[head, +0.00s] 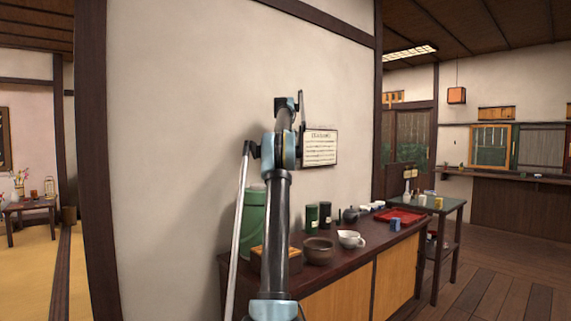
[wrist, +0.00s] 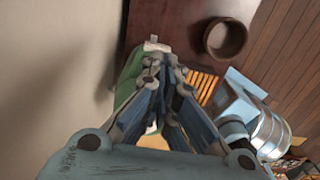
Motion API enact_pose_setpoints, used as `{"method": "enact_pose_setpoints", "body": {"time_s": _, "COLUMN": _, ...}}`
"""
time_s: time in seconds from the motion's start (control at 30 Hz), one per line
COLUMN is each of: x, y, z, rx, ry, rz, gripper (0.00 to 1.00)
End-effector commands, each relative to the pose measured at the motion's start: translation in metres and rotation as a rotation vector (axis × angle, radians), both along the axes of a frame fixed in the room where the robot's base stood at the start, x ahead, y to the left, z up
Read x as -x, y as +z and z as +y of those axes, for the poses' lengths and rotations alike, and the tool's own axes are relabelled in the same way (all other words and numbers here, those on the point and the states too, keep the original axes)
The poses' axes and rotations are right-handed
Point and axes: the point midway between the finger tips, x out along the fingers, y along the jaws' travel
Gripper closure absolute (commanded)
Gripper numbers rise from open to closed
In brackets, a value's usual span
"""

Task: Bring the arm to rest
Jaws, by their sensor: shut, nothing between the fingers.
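My gripper (wrist: 158,62) points down in the wrist view, its two fingers converging to touching tips with nothing between them. Below it lie the dark sideboard top and a green canister (wrist: 126,75), partly covered by the fingers. In the head view my arm (head: 276,215) rises in front of the sideboard (head: 350,268), its upper joint against the pale wall. My gripper cannot be made out clearly there. The green canister (head: 252,218) stands behind the arm at the sideboard's left end.
A brown bowl (head: 318,251), a white spouted bowl (head: 350,239), dark canisters, a teapot (head: 351,215) and a red tray (head: 399,215) stand on the sideboard. The pale wall (head: 180,130) is close behind. Open wooden floor (head: 500,290) lies at the right.

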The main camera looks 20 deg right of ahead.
Motion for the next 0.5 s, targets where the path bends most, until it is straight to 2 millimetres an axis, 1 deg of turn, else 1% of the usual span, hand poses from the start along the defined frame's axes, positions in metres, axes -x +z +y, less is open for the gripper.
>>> {"method": "enact_pose_setpoints", "body": {"time_s": 0.13, "x": -0.001, "y": 0.004, "z": -0.004, "rx": 0.000, "ry": 0.000, "rz": 0.000, "gripper": 1.00}}
{"method": "enact_pose_setpoints", "body": {"time_s": 0.33, "x": -0.001, "y": 0.006, "z": -0.005, "rx": 0.000, "ry": -0.002, "rz": 0.000, "gripper": 1.00}}
{"method": "enact_pose_setpoints", "body": {"time_s": 0.43, "x": 0.003, "y": 0.008, "z": 0.001, "rx": 0.000, "ry": -0.022, "rz": -0.002, "gripper": 1.00}}
{"method": "enact_pose_setpoints", "body": {"time_s": 0.5, "x": 0.007, "y": 0.011, "z": 0.010, "rx": 0.002, "ry": -0.051, "rz": -0.005, "gripper": 1.00}}
